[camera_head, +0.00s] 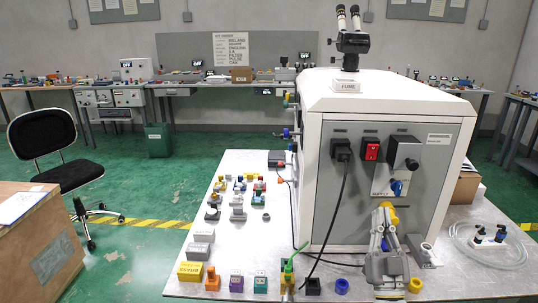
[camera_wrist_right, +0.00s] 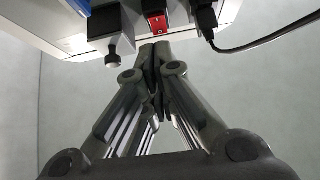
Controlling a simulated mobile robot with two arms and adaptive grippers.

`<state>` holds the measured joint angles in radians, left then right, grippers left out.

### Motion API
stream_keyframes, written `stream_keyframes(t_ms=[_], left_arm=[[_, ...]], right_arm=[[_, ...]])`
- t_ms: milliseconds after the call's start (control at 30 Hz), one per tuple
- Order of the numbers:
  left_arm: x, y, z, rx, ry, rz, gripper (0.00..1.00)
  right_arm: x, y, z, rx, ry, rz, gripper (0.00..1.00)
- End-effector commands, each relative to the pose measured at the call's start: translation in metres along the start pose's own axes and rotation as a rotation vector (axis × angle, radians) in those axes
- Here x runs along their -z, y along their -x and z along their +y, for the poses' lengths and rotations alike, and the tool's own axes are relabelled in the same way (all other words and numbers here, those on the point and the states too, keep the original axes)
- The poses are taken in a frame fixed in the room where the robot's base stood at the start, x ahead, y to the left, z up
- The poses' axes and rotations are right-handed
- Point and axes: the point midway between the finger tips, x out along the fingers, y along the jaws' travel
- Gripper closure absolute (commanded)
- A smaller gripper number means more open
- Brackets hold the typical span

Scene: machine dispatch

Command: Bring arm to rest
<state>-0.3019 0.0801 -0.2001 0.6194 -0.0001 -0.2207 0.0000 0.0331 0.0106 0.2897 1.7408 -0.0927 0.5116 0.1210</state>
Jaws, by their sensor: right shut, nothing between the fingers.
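My right gripper (camera_head: 384,212) stands in front of the machine's grey panel, fingers pointing up, below the blue knob (camera_head: 397,187). In the right wrist view its fingers (camera_wrist_right: 154,58) meet at the tips with nothing between them. The white machine (camera_head: 390,92) stands on the table. Its panel has a red switch (camera_head: 371,149), also in the wrist view (camera_wrist_right: 157,23), a black plug (camera_head: 341,150) with a cable, and a black box with a round knob (camera_head: 405,152). A yellow part (camera_head: 394,218) shows by the fingertips; I cannot tell whether they touch. My left gripper is not in view.
The white table (camera_head: 225,165) carries several small coloured parts left of the machine and along its front edge. A coiled clear tube (camera_head: 515,250) lies at the right. An office chair (camera_head: 60,150) and a wooden desk (camera_head: 60,255) stand left. Green floor between is clear.

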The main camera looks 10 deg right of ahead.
Motion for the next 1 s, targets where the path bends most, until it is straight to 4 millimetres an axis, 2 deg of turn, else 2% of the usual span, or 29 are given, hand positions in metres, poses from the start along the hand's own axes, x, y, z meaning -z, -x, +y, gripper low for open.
stream_keyframes(t_ms=[167, 267, 367, 500, 667, 767, 900, 1000], left_arm=[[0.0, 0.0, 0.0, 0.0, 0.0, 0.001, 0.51], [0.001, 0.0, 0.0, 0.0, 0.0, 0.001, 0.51], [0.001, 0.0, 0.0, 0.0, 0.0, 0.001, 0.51], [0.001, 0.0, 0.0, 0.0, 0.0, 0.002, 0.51], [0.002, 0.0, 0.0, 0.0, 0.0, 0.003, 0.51], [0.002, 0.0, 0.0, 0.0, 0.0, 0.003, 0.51], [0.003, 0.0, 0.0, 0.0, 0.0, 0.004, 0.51], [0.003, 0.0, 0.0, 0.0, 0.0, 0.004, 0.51]], right_arm=[[-0.02, 0.013, -0.01, 0.02, 0.002, -0.148, 1.0], [-0.041, 0.032, -0.021, 0.043, 0.005, -0.313, 1.0], [-0.062, 0.06, -0.033, 0.071, 0.012, -0.497, 1.0], [-0.084, 0.111, -0.051, 0.117, 0.025, -0.756, 1.0], [-0.094, 0.181, -0.069, 0.18, 0.048, -1.053, 1.0], [-0.091, 0.231, -0.077, 0.225, 0.066, -1.24, 1.0], [-0.074, 0.296, -0.085, 0.29, 0.093, -1.476, 1.0], [-0.059, 0.332, -0.087, 0.329, 0.111, -1.607, 1.0]])
